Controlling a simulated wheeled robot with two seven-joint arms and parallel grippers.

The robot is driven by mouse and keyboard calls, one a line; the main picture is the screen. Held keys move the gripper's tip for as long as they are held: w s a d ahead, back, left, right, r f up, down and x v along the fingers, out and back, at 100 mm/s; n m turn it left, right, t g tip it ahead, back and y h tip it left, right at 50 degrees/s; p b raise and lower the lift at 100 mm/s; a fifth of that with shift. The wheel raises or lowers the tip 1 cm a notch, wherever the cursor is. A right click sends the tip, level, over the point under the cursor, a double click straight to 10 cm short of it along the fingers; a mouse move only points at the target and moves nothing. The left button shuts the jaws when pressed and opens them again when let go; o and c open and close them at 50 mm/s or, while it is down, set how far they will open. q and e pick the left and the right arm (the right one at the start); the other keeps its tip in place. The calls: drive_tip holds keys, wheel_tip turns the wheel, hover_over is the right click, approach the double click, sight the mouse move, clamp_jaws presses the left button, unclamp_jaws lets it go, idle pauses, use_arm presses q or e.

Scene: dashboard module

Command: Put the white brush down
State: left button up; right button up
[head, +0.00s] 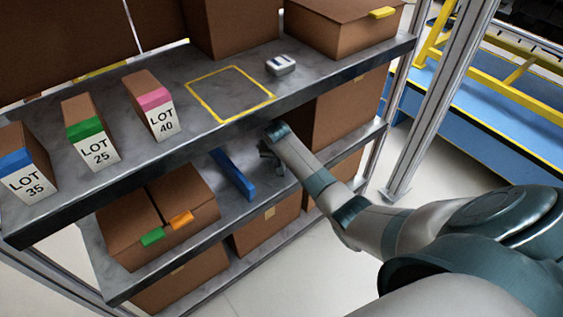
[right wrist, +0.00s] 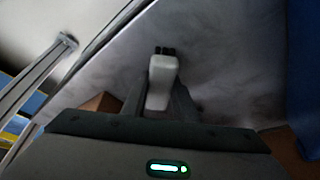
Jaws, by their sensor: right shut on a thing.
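The white brush (right wrist: 162,78) has a pale rounded body and dark bristles at its far end. It is between the two fingers of my right gripper (right wrist: 160,98), which is shut on it, over a grey shelf surface. I cannot tell whether the brush touches that surface. In the head view my right gripper (head: 272,162) reaches below the edge of the upper shelf, right of a blue upright piece (head: 232,175); the brush cannot be made out there. My left gripper is not in view.
The upper shelf (head: 205,128) holds several lot boxes, a yellow outlined square (head: 230,93) and a small white device (head: 281,64). On the lower shelf (head: 222,208) a carton with green and orange tabs (head: 155,215) stands left; another carton (head: 340,110) stands right of my gripper.

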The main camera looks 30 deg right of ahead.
drive_tip(key=shift+s+f, duration=0.1)
drive_tip(key=shift+f, duration=0.25)
drive_tip(key=o, duration=1)
drive_tip(key=shift+s+a+f, duration=0.1)
drive_tip(key=shift+f, duration=0.05)
drive_tip(key=shift+c, duration=0.2)
drive_tip(key=shift+f, duration=0.1)
drive_tip(key=shift+s+f, duration=0.1)
drive_tip(key=shift+s, duration=0.05)
drive_tip(key=shift+d+r, duration=0.2)
drive_tip(key=shift+r, duration=0.45)
drive_tip(key=shift+w+v, duration=0.15)
drive_tip(key=shift+v, duration=1.75)
drive_tip(key=shift+w+v, duration=0.2)
drive_tip(key=shift+v, duration=1.65)
drive_tip(key=shift+a, duration=0.15)
